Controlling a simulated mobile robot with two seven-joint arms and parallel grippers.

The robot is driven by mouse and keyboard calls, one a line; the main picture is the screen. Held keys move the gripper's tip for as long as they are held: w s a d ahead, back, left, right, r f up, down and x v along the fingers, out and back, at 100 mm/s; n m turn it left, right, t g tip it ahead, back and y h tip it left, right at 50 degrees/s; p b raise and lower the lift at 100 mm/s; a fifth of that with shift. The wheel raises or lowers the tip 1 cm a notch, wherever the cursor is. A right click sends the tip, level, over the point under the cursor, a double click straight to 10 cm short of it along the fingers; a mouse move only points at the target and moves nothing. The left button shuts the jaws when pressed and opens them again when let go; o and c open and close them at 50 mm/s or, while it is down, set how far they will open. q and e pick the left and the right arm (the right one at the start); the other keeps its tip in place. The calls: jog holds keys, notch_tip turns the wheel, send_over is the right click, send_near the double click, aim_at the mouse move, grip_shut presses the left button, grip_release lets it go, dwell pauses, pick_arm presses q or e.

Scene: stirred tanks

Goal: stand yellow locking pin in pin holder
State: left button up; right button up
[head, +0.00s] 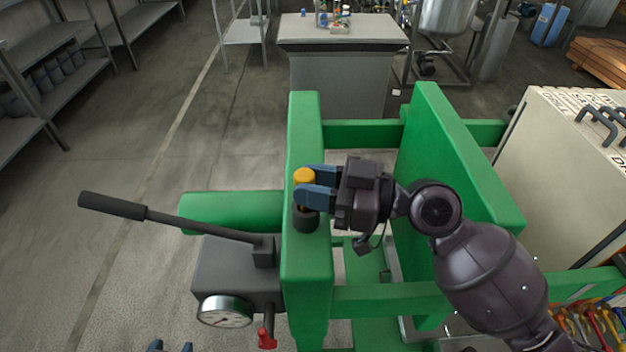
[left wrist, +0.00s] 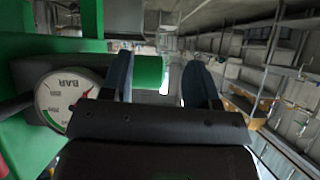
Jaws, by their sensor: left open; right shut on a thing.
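The yellow locking pin (head: 304,175) is upright, its round yellow head showing above my right gripper's fingers. My right gripper (head: 317,190) is shut on it, coming in from the right. The pin holder (head: 306,220), a dark round cup, sits on top of the green post directly below the pin. The pin's lower end is hidden by the fingers and the cup rim, so I cannot tell how deep it sits. My left gripper (head: 170,347) just shows at the bottom edge, well away from the pin. In the left wrist view its fingers (left wrist: 158,68) are apart and empty.
The green frame (head: 308,265) carries a grey pump block with a long black lever (head: 112,206), a pressure gauge (head: 225,311) and a red valve handle (head: 266,338). A beige cabinet (head: 555,165) stands at right. Floor at left is clear.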

pick_arm(q)
jog(key=shift+s, duration=0.1)
pick_arm(e)
jog(key=o, duration=1)
jog(key=shift+s+d+f, duration=0.1)
jog(key=shift+s+d, duration=0.05)
jog(key=shift+d, duration=0.4)
pick_arm(q)
jog(key=b, duration=0.1)
jog(key=w+f+b, duration=0.1)
jog(key=b, duration=0.1)
jog(key=shift+d+f, duration=0.15)
jog(key=shift+f, duration=0.1)
pick_arm(e)
jog(key=v, duration=0.9)
jog(key=shift+s+d, duration=0.15)
jog(key=shift+d, duration=0.15)
pick_arm(q)
jog(key=shift+s+f, duration=0.15)
